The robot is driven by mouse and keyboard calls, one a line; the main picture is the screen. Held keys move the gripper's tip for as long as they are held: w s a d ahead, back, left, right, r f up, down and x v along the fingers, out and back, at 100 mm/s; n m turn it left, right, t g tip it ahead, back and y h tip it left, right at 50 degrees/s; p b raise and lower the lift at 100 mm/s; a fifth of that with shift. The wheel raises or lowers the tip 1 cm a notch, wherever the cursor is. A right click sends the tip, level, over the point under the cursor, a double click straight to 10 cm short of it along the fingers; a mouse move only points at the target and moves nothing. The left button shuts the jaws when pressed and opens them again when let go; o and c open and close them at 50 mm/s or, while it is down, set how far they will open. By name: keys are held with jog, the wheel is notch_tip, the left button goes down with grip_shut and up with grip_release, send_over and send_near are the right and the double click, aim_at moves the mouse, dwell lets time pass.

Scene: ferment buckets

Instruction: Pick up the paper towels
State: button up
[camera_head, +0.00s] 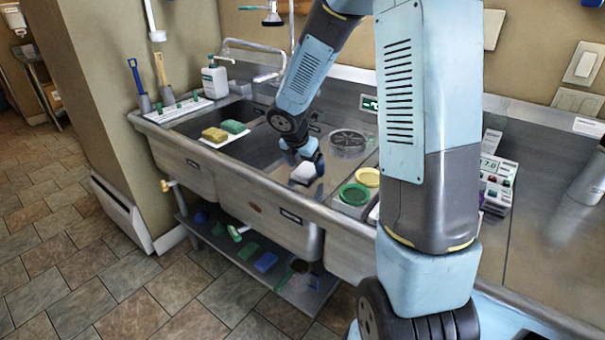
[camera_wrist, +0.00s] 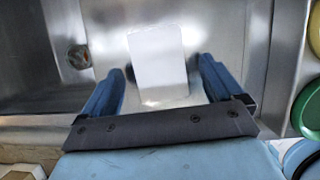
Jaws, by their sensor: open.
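A plain white block, seemingly the paper towels (camera_head: 304,173), is at the steel sink, below my gripper (camera_head: 306,153). In the wrist view the white block (camera_wrist: 158,58) shows as a smooth pale rectangle over bare metal. My gripper (camera_wrist: 161,68) is open, with one blue finger to the left of the block and one to the right. Gaps show between the fingers and the block in that view. I cannot tell how far the fingertips are above or around it. Its underside is hidden.
The sink (camera_head: 262,184) has raised rims and a drain (camera_wrist: 78,57). A green lid (camera_head: 354,194) and a yellow lid (camera_head: 368,177) lie to the right. A round metal strainer (camera_head: 348,143) stands behind. A yellow sponge (camera_head: 215,134) and a green sponge (camera_head: 233,127) lie left.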

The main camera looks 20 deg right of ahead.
jog(key=shift+w+d+f, duration=0.15)
jog(key=shift+d+f, duration=0.05)
jog(key=shift+f, duration=0.35)
jog(key=shift+c, duration=0.3)
jog(key=c, duration=1.1)
